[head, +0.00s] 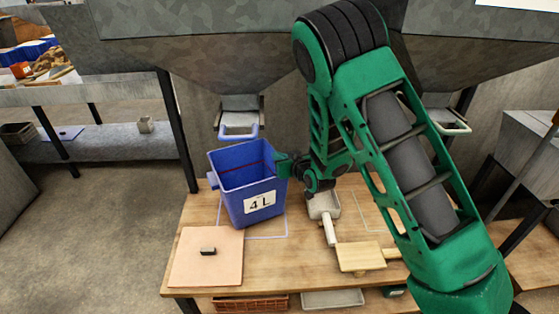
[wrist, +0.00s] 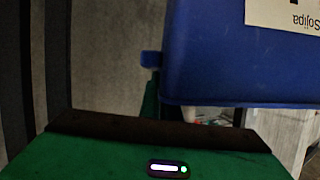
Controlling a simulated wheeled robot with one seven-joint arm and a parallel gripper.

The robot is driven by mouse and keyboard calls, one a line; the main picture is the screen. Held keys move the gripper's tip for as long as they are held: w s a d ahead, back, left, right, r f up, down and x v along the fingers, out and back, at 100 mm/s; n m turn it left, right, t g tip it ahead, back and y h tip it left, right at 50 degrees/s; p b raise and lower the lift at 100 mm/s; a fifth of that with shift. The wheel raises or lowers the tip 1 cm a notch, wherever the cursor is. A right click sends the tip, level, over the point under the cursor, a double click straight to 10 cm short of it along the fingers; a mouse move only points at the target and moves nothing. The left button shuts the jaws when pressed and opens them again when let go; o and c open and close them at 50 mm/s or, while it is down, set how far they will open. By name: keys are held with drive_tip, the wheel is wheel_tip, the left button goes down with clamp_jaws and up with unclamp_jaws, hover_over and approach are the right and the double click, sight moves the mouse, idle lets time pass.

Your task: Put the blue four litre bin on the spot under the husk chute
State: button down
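The blue bin (head: 232,184), labelled 4 L, is at the left back of the wooden table in the head view. It leans a little and stands over a pale outlined spot (head: 270,237), mostly hiding it. I cannot tell whether its base touches the table. The chute with a blue frame (head: 239,131) hangs just behind and above it. My gripper (head: 286,167) is at the bin's right side and appears shut on its side tab; the fingertips are hidden. In the wrist view the bin (wrist: 225,65) fills the upper right.
A pink board (head: 205,262) with a small dark block lies at front left. A scoop (head: 328,210) and a wooden tool (head: 360,257) lie right of the bin. A second chute (head: 447,125) with a white frame hangs at right. Another outlined spot (head: 368,212) is partly behind my arm.

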drive_tip(key=shift+f, duration=0.5)
drive_tip(key=c, duration=2)
unclamp_jaws()
drive_tip(key=shift+v, duration=6)
